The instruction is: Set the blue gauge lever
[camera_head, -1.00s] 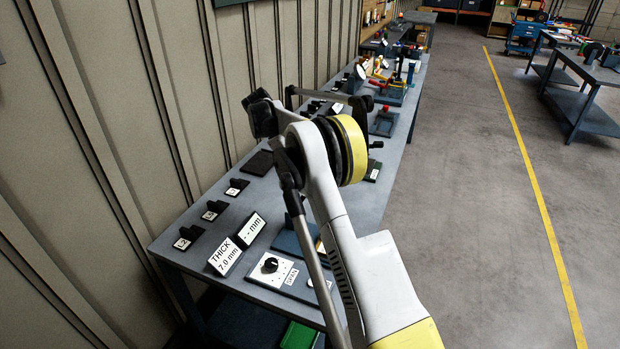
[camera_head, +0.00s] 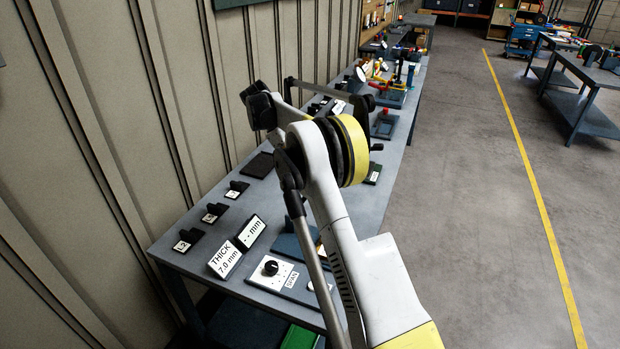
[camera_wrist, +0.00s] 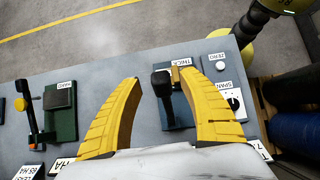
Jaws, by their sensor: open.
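In the wrist view, a gauge with a dark blue base (camera_wrist: 178,112) stands on the bench, and its black lever grip (camera_wrist: 161,84) points up towards the camera. A small tan-yellow part and a THICK label are at its far end. My gripper (camera_wrist: 156,78) is open, with one yellow finger on each side of the lever grip. The right finger overlaps part of the gauge in the picture; I cannot tell whether it touches. In the head view, part of the blue base (camera_head: 288,244) shows beside my arm, which hides my gripper.
A panel with ZERO and SPAN knobs (camera_wrist: 233,103) is right of the gauge. In the head view, a THICK 7.0 mm sign (camera_head: 225,259) and a display reading "- - mm" (camera_head: 250,231) stand nearby.

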